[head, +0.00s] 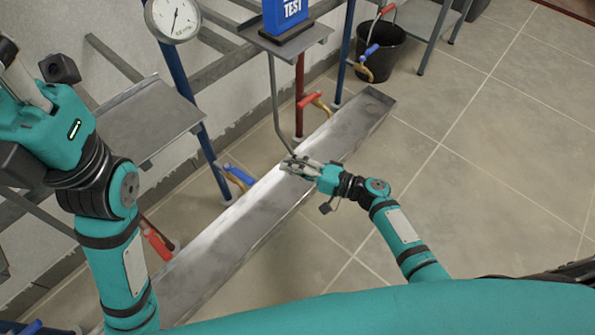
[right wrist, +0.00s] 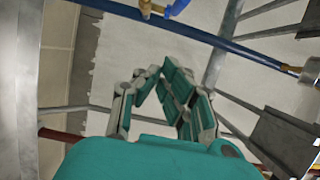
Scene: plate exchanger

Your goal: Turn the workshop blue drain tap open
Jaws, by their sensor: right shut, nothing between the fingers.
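A drain tap with a blue handle and brass body (head: 238,175) sits low on a blue pipe at centre left. A second blue-handled tap (head: 367,55) is on another blue pipe, near the bucket. I cannot tell which is the workshop one. My right gripper (head: 291,166) is shut and empty above the metal trough, to the right of the nearer blue tap and apart from it. In the right wrist view its fingers (right wrist: 155,72) meet, and a blue tap handle (right wrist: 175,8) shows at the top edge. My left gripper (head: 18,80) is at the upper left, its fingertips partly cut off.
A long metal trough (head: 355,115) runs along the floor below the taps. Red-handled taps (head: 317,102) (head: 156,238) are also low on pipes. A grey shelf (head: 150,120), a gauge (head: 173,18) and a black bucket (head: 382,55) stand nearby. The tiled floor at right is clear.

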